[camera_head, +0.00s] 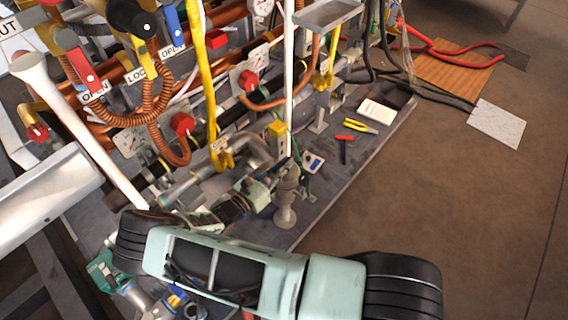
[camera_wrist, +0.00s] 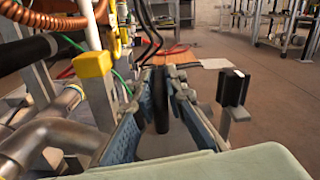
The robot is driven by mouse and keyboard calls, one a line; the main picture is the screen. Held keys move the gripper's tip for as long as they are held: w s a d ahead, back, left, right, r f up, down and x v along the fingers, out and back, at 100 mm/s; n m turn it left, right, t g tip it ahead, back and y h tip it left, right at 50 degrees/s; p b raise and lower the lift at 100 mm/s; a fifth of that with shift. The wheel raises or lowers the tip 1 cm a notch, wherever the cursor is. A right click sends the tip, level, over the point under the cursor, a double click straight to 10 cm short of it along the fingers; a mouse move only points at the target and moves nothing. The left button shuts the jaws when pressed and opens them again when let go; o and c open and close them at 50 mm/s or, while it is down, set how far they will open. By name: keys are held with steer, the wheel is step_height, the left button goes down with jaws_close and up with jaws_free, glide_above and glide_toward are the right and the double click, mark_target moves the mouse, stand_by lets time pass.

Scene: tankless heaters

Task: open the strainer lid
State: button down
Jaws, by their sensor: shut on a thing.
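My gripper (camera_wrist: 162,90) points forward in the wrist view, its blue-grey fingers on both sides of a dark upright bar (camera_wrist: 161,108). It is shut on this bar. I cannot tell whether the bar is part of the strainer lid. In the head view my gripper (camera_head: 256,192) is low among the pipes, beside a grey flanged fitting (camera_head: 285,212) that may belong to the strainer. My mint-green arm covers part of this area. I cannot clearly make out the strainer lid or whether it is open.
A yellow-capped post (camera_wrist: 94,64) stands close left of my gripper in the wrist view, with grey pipes (camera_wrist: 42,135) below. A black block on a post (camera_wrist: 232,90) stands to the right.

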stand_by(0.3)
steer(key=n, duration=0.1)
steer(key=w+a+r+n, duration=0.1)
steer(key=n, duration=0.1)
steer(key=shift+w+a+r+b, duration=0.15)
steer(key=shift+w+a+b, duration=0.1)
steer(key=shift+b, duration=0.05)
steer(key=n, duration=0.1)
steer(key=w+a+n+b, duration=0.1)
steer(key=n, duration=0.1)
steer(key=shift+w+a+r, duration=0.2)
steer(key=shift+r, duration=0.1)
steer(key=shift+w+a+f+n+b, duration=0.1)
steer(key=shift+w+a+n+b, duration=0.45)
steer(key=shift+n, duration=0.75)
steer(key=shift+w+a+n+b, duration=0.4)
steer(key=shift+w+a+n, duration=0.2)
steer(key=shift+n, duration=0.7)
steer(key=shift+w+a+f+n+b, duration=0.1)
steer(key=shift+w+a+n+b, duration=0.45)
steer(key=shift+n, duration=0.75)
steer(key=c, duration=2)
jaws_free()
